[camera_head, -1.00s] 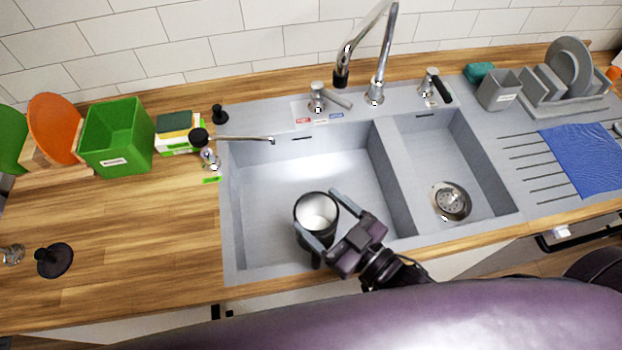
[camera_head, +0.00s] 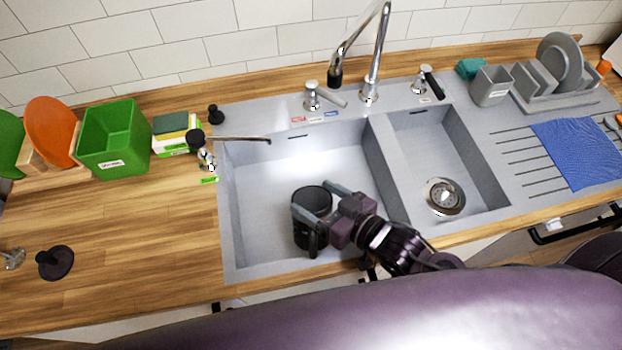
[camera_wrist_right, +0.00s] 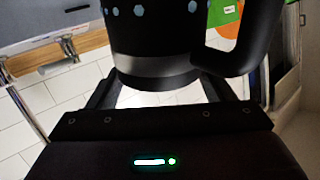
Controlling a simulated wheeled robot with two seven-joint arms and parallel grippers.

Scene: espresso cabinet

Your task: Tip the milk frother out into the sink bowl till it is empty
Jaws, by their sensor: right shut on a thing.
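The milk frother (camera_head: 304,237) is a dark cup held over the front middle of the large left sink bowl (camera_head: 255,180). A dark round end faces up in the head view; I cannot tell if it is the base or a shaded opening. My right gripper (camera_head: 312,199) is shut on the frother, one finger on each side. In the right wrist view the frother (camera_wrist_right: 150,35) shows a black body, blue hexagon marks, a grey band and a handle at right. That view is upside down. No liquid is visible. My left gripper is out of view.
A chrome faucet (camera_head: 376,55) stands behind the bowls, with a smaller basin (camera_head: 418,150) at right. A thin side spout (camera_head: 240,138) reaches over the bowl's back left. A green box (camera_head: 115,140) stands on the counter at left. A blue cloth (camera_head: 575,150) lies on the drainboard.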

